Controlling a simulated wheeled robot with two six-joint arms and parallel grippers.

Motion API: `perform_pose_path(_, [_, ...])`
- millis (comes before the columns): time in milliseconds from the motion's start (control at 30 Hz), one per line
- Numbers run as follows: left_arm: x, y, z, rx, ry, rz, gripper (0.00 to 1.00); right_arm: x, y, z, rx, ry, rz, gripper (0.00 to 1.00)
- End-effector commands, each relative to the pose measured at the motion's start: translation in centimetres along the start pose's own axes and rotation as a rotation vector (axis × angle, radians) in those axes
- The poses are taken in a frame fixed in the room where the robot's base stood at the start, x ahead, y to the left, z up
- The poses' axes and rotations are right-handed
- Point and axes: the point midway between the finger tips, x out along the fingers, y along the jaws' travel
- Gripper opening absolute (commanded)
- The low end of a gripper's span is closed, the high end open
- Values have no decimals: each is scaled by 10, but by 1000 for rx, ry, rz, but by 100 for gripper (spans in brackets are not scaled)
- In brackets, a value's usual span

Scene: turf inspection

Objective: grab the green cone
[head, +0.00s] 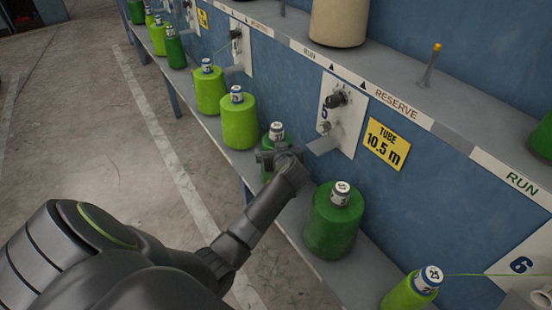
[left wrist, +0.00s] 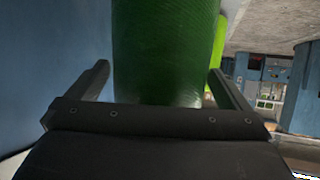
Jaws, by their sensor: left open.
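A dark green cone (head: 267,143) with a white-labelled tube top stands on the lower grey shelf in the head view, partly hidden by my left gripper (head: 274,158). In the left wrist view the dark green cone (left wrist: 166,50) fills the middle, upright. The two fingers of the left gripper (left wrist: 158,75) are spread, one on each side of it, with a gap showing beside each. I cannot tell whether either finger touches it. The right gripper is in neither view.
A larger dark green cone (head: 332,222) stands nearer on the shelf, right of my forearm. A light green cone (head: 240,127) stands just beyond the gripper, with several more farther along. A blue panel (head: 430,180) with a metal bracket (head: 324,144) rises behind. The floor (head: 90,130) at left is clear.

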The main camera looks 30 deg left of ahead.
Motion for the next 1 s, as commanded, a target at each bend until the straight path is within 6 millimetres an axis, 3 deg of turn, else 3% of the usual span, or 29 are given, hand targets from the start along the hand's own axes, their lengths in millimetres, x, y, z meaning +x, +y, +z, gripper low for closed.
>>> perform_pose_path(67, [0,0,0,0,0,0,100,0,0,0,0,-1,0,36])
perform_pose_path(700, [0,1,-3,-1,5,2,18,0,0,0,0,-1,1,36])
perform_pose_path(1000, [-4,1,-10,-1,6,2,18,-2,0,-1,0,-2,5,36])
